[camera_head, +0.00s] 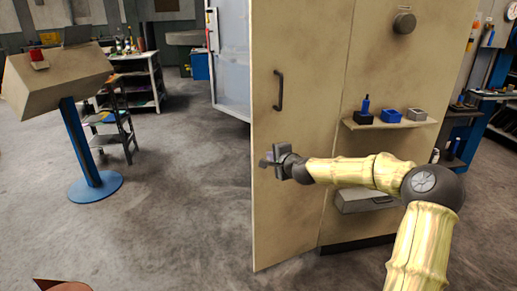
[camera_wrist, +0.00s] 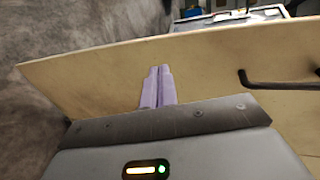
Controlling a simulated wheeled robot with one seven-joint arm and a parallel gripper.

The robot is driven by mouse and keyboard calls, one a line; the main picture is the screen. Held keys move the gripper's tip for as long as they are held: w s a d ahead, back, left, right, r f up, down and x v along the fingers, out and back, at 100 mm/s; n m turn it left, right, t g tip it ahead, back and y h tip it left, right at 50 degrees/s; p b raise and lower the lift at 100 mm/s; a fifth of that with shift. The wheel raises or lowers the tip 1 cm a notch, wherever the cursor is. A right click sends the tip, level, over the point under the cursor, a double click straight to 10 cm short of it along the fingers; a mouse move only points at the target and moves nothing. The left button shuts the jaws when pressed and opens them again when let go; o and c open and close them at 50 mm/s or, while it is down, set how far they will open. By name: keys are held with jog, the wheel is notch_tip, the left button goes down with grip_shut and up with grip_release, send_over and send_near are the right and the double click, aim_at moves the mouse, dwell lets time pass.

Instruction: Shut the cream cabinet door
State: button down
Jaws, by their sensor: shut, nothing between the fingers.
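The cream cabinet door (camera_head: 305,120) is a tall, scuffed panel with a dark bar handle (camera_head: 279,90). It stands at an angle to the cabinet front (camera_head: 385,75), with its lower free edge out on the left, so it looks open. The interior is hidden. My gripper (camera_head: 265,161) is shut and empty, at the door's left edge below the handle. In the wrist view my gripper's pale purple fingers (camera_wrist: 158,75) are together before the cream door panel (camera_wrist: 95,80), left of the handle (camera_wrist: 280,82). I cannot tell whether they touch it.
A small shelf (camera_head: 410,125) with little bins sticks out of the cabinet front, and a grey drawer-like box (camera_head: 362,203) is below. A slanted box on a blue stand (camera_head: 88,150) is at left. The floor (camera_head: 180,220) between is clear.

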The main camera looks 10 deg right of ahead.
aim_at(255, 146)
jog(key=x, duration=0.7)
jog(key=p+x, duration=0.1)
jog(key=x, duration=0.2)
jog(key=shift+w+r, duration=0.25)
jog(key=shift+r, duration=0.1)
jog(key=shift+w+a, duration=0.2)
jog(key=shift+w, duration=0.25)
jog(key=shift+w, duration=0.1)
